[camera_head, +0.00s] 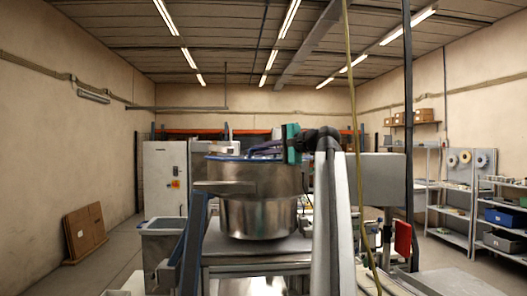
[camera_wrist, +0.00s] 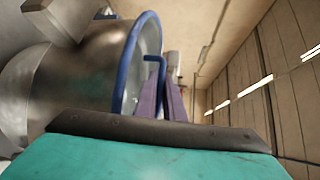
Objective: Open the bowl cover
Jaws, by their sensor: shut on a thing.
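A large metal bowl (camera_head: 258,212) stands on a metal stand in the middle of the head view. Its steel wall (camera_wrist: 85,75) fills the left of the wrist view. The bowl cover shows as a blue rim (camera_wrist: 130,65) in the wrist view, with a thin blue handle (camera_wrist: 154,58) beside it. In the head view the cover's blue edge (camera_head: 232,157) lies along the bowl's top; I cannot tell if it is raised. My gripper (camera_wrist: 160,92) has purple fingers shut at the blue handle. The exact contact is partly hidden. In the head view my gripper (camera_head: 262,148) reaches over the bowl from the right.
A grey bin (camera_head: 162,238) stands left of the bowl. A white cabinet (camera_head: 165,178) stands behind. Shelves (camera_head: 465,205) with reels and boxes line the right wall. A brown panel (camera_head: 85,232) leans at the left wall. The floor between is clear.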

